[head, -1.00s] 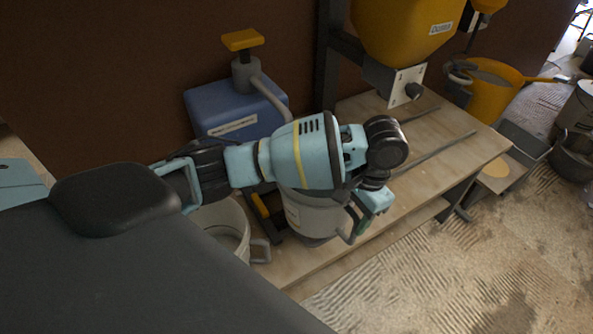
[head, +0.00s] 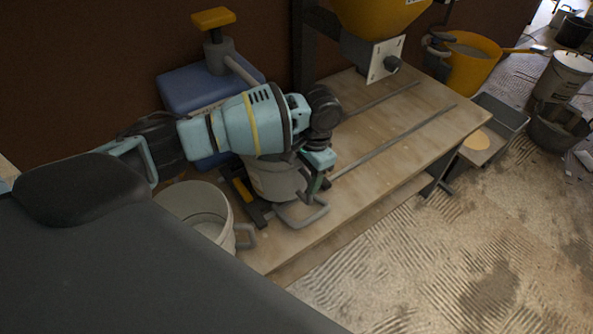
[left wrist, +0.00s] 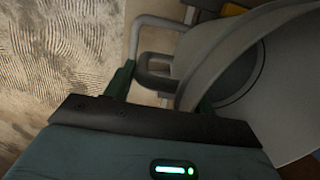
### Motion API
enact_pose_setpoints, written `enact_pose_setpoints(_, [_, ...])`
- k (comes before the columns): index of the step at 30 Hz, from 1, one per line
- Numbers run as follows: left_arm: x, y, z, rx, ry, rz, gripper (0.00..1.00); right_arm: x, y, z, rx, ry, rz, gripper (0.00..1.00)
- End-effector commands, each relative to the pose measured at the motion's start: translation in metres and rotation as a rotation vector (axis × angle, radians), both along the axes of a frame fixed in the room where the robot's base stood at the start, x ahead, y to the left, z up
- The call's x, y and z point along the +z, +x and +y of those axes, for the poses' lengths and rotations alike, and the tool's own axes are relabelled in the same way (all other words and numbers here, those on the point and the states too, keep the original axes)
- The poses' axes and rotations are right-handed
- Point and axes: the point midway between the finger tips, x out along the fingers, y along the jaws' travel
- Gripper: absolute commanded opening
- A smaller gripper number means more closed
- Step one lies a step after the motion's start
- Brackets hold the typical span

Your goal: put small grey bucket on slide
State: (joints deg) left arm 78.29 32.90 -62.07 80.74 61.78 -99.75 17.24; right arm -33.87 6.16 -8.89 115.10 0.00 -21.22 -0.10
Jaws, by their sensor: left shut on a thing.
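The small grey bucket (head: 272,182) is at the middle of the wooden bench, under my left arm, which hides part of it. My left gripper (head: 318,184) is at its right side, shut on its handle. In the left wrist view the dark handle (left wrist: 157,78) sits between the fingers, with the bucket's round wall (left wrist: 235,55) at the right. Two long grey rails (head: 398,140) lie on the bench and look like the slide. I cannot tell whether the bucket touches what is under it. My right gripper is not in view.
A grey loop (head: 303,222) lies low in front of the bucket. A dark frame with a yellow part (head: 243,190) is at its left. A larger pale bucket (head: 228,215), a blue canister (head: 190,92) and a yellow hopper (head: 385,20) stand around. The bench's right part (head: 450,125) is clear.

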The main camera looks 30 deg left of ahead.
Motion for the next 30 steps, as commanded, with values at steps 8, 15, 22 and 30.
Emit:
enact_pose_setpoints(8, [-0.012,0.011,0.025,0.005,0.003,-0.003,0.0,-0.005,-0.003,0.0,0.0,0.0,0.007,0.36])
enact_pose_setpoints(15, [-0.025,0.016,0.037,0.001,0.001,-0.005,0.0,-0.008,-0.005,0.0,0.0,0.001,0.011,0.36])
enact_pose_setpoints(22, [-0.025,0.017,0.037,0.001,0.001,-0.006,0.0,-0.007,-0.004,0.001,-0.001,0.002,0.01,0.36])
enact_pose_setpoints(30, [-0.029,0.015,0.037,0.001,0.001,-0.001,0.69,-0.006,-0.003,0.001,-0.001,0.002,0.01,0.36])
